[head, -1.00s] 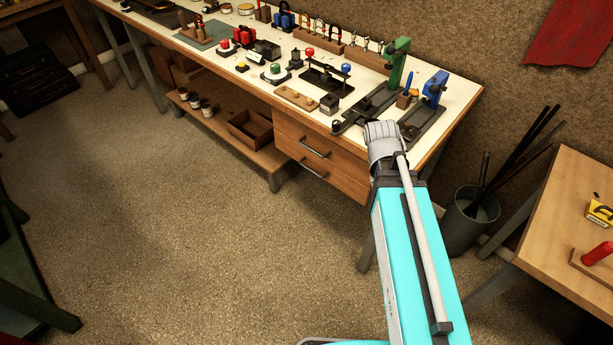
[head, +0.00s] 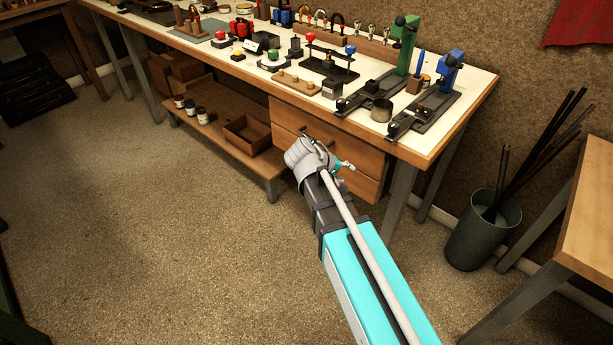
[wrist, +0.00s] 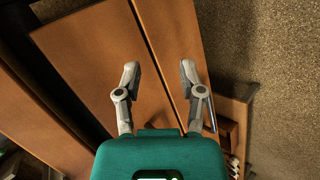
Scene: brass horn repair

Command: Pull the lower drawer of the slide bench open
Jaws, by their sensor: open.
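The slide bench (head: 440,147) has two stacked wooden drawers under its right end, and both look closed. The upper drawer (head: 350,145) shows part of its front. The lower drawer (head: 363,186) is partly covered by my arm, and its handle is hidden. My gripper (head: 345,166) is in front of the drawer fronts in the head view. In the wrist view, my gripper (wrist: 158,72) is open with nothing between its fingers. They point at the fronts of the upper drawer (wrist: 85,65) and lower drawer (wrist: 178,30), across the seam. No handle shows there.
Horn tools and two clamp fixtures (head: 427,105) crowd the bench top. A low shelf (head: 215,105) with jars and a wooden box (head: 248,136) is left of the drawers. A bin of rods (head: 482,230) stands at right. The floor (head: 170,250) in front is clear.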

